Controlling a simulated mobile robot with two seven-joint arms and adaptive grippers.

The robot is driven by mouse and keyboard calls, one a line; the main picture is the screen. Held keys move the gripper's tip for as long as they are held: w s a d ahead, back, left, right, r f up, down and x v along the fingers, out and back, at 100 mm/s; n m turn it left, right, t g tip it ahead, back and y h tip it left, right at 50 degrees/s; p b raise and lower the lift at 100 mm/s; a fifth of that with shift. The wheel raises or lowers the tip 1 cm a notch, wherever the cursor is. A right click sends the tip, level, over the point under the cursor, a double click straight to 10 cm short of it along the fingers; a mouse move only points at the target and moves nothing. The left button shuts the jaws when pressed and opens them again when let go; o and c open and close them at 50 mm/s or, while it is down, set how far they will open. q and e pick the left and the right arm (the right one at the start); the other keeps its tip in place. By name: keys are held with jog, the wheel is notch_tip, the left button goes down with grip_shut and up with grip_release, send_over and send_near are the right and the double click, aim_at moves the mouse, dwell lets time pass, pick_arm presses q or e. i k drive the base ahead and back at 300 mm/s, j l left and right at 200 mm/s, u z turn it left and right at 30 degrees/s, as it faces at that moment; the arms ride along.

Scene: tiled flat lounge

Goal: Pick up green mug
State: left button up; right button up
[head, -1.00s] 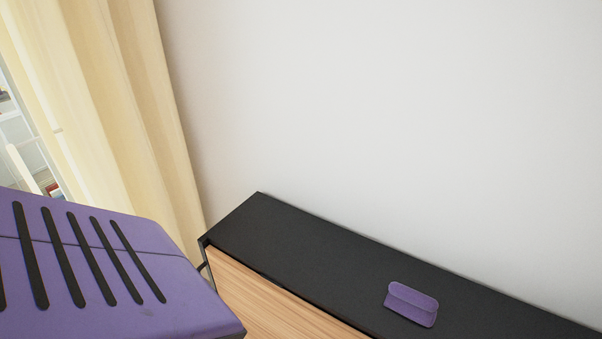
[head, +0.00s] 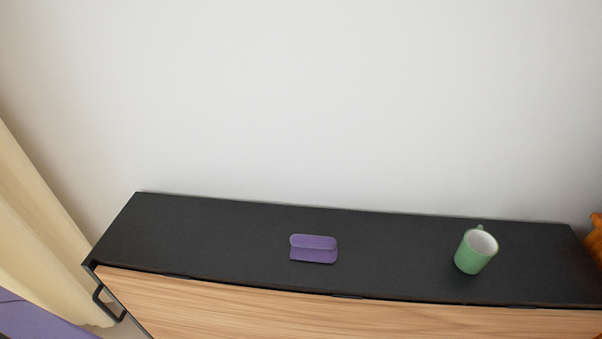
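The green mug (head: 473,252) stands upright on the black top of a cabinet (head: 220,228), in the right part of the head view. Its inside is pale and its handle points to the back, toward the wall. Nothing touches the mug. Neither of my grippers is in the head view.
A purple case-like object (head: 314,249) lies on the cabinet top, left of the mug, with bare surface between them. The cabinet has a wood front (head: 250,302) and a dark handle (head: 106,304) at its left. A white wall stands behind. An orange object (head: 595,240) shows at the right edge.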

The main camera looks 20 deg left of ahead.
aim_at(477, 247)
jog(key=l+u, duration=0.2)
jog(key=l, duration=0.7)
jog(key=l+u, duration=0.15)
jog(key=l, duration=0.75)
jog(key=k, duration=0.05)
